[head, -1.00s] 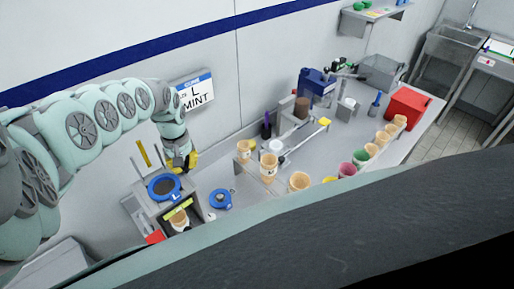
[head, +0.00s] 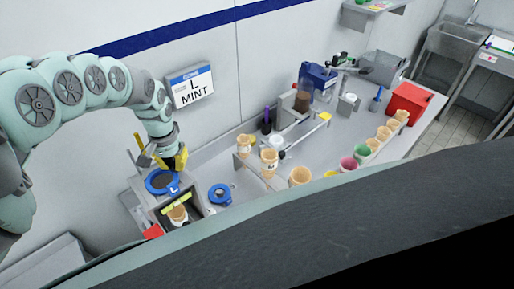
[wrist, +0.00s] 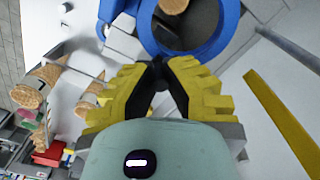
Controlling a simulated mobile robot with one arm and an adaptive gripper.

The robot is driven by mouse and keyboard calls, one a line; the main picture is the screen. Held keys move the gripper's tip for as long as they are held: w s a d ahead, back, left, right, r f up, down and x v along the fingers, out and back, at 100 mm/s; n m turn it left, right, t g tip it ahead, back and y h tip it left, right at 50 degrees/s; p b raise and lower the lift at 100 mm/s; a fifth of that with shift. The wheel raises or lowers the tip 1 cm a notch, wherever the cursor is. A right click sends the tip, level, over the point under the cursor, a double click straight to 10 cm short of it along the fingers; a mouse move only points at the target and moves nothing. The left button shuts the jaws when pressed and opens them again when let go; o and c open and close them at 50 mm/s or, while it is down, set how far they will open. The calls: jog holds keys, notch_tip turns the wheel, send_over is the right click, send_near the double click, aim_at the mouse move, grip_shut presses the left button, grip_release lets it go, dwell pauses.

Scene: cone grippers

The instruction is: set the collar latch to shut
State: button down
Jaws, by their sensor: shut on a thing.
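The blue collar (head: 155,188) is a ring with a white L mark on top of a grey box-like machine at the lower left. It also shows in the wrist view (wrist: 222,40), around a dark round opening. My gripper (head: 174,168) is at the collar's upper right edge. In the wrist view its yellow fingers (wrist: 158,76) come together at dark tips beside the collar's near edge. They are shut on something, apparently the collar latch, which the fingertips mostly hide. A yellow bar (wrist: 283,125) stands apart, right of the fingers.
A second blue ring (head: 220,194) lies on the counter right of the machine. Cones in a holder (head: 268,160) stand further right. A cone (head: 178,214) sits in the machine's front opening. A wall sign (head: 190,86) reads L MINT. Bare counter (head: 240,190) lies between ring and holder.

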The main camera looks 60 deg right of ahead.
aim_at(172, 162)
jog(key=shift+a, duration=0.15)
jog(key=c, duration=1)
grip_release()
jog(key=shift+o, duration=0.2)
notch_tip(172, 162, up, 5)
jog(key=shift+w+r, duration=0.15)
jog(key=shift+r, duration=0.15)
jog(key=shift+s+r, duration=0.2)
jog(key=shift+r, duration=0.65)
